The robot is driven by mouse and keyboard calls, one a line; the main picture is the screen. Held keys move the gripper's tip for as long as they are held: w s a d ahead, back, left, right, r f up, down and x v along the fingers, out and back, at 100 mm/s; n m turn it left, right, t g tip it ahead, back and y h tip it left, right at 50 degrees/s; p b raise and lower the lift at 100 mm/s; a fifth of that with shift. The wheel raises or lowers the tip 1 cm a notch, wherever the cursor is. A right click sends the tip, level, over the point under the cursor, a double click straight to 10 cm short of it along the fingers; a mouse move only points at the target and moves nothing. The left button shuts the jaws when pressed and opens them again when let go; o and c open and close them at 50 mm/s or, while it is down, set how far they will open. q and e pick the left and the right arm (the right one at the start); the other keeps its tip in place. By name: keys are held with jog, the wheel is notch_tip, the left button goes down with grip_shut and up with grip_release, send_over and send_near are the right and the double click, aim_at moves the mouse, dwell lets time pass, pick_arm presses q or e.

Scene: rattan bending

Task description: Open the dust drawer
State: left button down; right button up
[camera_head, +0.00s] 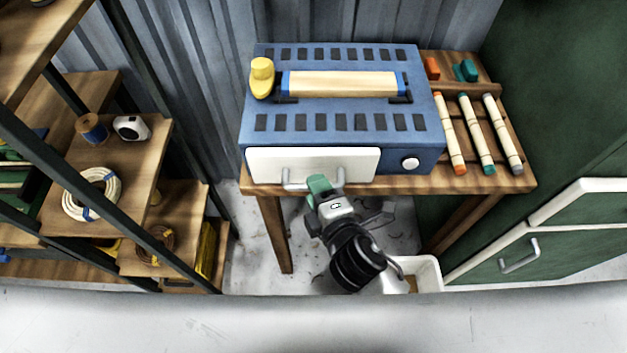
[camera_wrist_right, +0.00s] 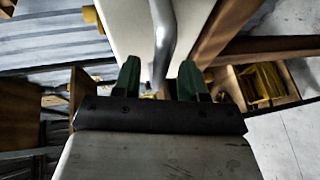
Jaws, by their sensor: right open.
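I cannot tell whether the fingers touch the bar. My left gripper is out of view.
The machine stands on a wooden table (camera_head: 517,180). Cane sticks (camera_head: 476,132) lie on its right side. A shelf rack (camera_head: 120,165) with coils stands left. A green cabinet (camera_head: 530,245) stands right, and a white bin (camera_head: 424,269) is on the floor.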

jog(key=shift+x, duration=1)
grip_shut()
